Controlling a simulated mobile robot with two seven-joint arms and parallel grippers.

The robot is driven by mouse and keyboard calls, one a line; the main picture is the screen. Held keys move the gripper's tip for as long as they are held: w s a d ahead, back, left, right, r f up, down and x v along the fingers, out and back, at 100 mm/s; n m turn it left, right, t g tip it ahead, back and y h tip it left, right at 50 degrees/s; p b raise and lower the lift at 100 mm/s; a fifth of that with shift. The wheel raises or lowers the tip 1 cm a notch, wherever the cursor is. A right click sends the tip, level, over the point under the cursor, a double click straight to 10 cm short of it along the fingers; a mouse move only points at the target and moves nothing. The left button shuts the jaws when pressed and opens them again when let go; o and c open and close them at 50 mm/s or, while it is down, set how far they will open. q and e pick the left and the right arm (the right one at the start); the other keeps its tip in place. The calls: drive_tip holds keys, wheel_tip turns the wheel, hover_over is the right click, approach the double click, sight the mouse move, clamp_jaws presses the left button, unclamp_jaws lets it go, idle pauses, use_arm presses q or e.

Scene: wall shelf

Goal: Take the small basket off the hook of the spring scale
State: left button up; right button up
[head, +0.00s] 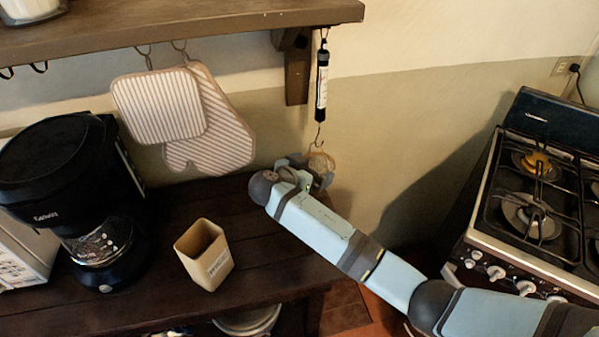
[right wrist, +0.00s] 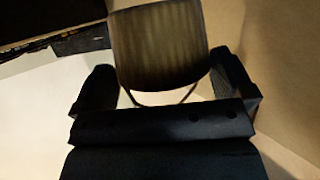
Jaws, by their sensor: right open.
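The spring scale (head: 322,82) hangs upright below the shelf, with its hook (head: 318,138) at the bottom. The small basket (head: 321,161) hangs just under the hook, mostly hidden behind my right gripper (head: 307,173). In the right wrist view the basket (right wrist: 160,45) is a brown ribbed body with a thin handle loop, between the two dark fingers of my right gripper (right wrist: 166,82). The fingers are open, one on each side of it and close to its sides; I cannot tell whether they touch. My left gripper is not in view.
The wall shelf (head: 150,32) runs above, with a bracket (head: 297,68) left of the scale. Striped oven mitts (head: 210,135) hang to the left. A coffee maker (head: 65,180) and a tan cup (head: 205,254) stand on the dark counter (head: 265,245). A stove (head: 530,190) is at right.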

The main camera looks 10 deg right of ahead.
drive_tip(key=shift+w+d+f, duration=0.25)
drive_tip(key=shift+w+d, duration=0.1)
drive_tip(key=shift+d, duration=0.15)
drive_tip(key=c, duration=0.7)
drive_tip(key=shift+o, duration=0.2)
drive_tip(key=shift+d+r+p, duration=0.1)
drive_tip(key=shift+r+p, duration=0.2)
drive_tip(key=shift+r, duration=0.4)
drive_tip(key=shift+w+r, duration=0.1)
drive_tip(key=shift+r, duration=0.45)
drive_tip(key=shift+r+p, duration=0.35)
drive_tip(key=shift+r, duration=0.05)
